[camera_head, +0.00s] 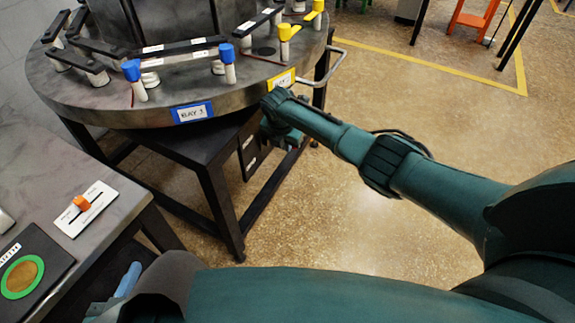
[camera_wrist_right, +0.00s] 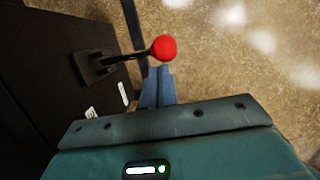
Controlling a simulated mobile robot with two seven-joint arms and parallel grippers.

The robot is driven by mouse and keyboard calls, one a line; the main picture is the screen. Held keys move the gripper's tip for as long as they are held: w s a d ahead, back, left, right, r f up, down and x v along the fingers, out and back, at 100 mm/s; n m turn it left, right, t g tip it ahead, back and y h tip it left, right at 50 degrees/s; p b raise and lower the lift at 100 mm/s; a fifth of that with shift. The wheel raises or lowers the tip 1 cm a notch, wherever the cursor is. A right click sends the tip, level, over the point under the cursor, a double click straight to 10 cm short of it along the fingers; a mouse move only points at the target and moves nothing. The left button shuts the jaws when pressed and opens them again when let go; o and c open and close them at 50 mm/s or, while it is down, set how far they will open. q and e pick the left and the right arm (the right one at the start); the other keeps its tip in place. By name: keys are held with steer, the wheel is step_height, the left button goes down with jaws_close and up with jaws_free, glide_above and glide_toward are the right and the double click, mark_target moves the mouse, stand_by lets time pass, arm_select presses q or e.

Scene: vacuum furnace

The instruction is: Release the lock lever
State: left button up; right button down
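The lock lever (camera_wrist_right: 130,56) shows in the right wrist view as a black arm on a dark mount, ending in a red ball knob (camera_wrist_right: 164,48). It sticks out from a dark panel (camera_wrist_right: 45,75) with small white labels. My right gripper (camera_wrist_right: 160,72) has its blue fingers close together, tips right beside the knob's lower edge; whether they touch it is unclear. In the head view my right arm reaches under the round table's edge and largely hides the lever. My left gripper (camera_head: 130,279) is low at the bottom left, mostly hidden by my arm, away from the lever.
A round metal table (camera_head: 150,110) carries blue and yellow clamps and bay labels. Its dark frame stands below, with a metal handle (camera_head: 335,65) at the right. A side bench (camera_head: 120,190) holds an orange slider switch (camera_head: 82,203) and a green-ringed button (camera_head: 20,277).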

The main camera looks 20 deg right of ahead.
steer(key=shift+w+d+r, duration=0.15)
steer(key=shift+d+r, duration=0.1)
